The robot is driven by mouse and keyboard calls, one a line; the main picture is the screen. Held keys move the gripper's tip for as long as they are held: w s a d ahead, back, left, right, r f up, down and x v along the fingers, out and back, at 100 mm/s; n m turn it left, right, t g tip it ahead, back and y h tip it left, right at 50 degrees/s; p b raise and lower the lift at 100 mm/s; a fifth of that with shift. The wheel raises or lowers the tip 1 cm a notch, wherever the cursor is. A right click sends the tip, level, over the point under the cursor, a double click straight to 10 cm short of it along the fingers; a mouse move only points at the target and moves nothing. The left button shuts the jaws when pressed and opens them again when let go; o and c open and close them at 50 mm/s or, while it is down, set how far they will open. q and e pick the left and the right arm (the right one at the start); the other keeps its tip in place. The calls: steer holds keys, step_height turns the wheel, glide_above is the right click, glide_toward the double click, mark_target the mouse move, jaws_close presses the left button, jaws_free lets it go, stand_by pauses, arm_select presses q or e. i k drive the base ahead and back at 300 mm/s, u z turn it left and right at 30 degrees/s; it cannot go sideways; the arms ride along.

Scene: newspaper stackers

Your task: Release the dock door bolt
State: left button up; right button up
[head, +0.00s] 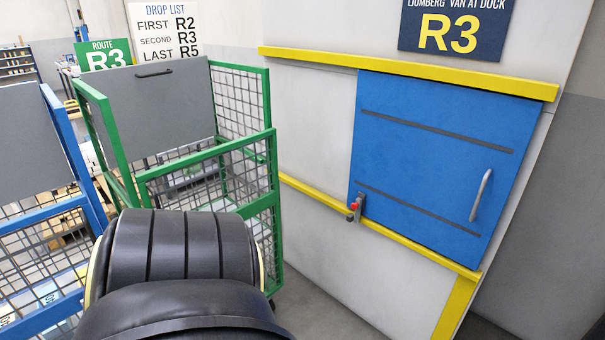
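The blue dock door (420,160) sits shut in the wall behind yellow rails, in the right half of the head view. It has two dark strips and a grey upright handle (481,195) near its right side. A small bolt (354,208) with a red part and grey metal is at the door's lower left corner, at the lower yellow rail. Its exact position, thrown or drawn, is too small to tell. Neither of my grippers is in view. A black arm part of mine fills the lower left and stands apart from the bolt.
A green mesh cart (268,150) with a grey panel stands left of the door, under a green R3 sign (104,54). A blue cart (70,145) is at far left. A drop list board (166,28) is behind. Grey floor (325,300) shows below the door.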

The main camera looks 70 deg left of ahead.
mark_target(357, 207)
steer(key=u, duration=2.3)
steer(key=i, duration=2)
steer(key=z, duration=0.35)
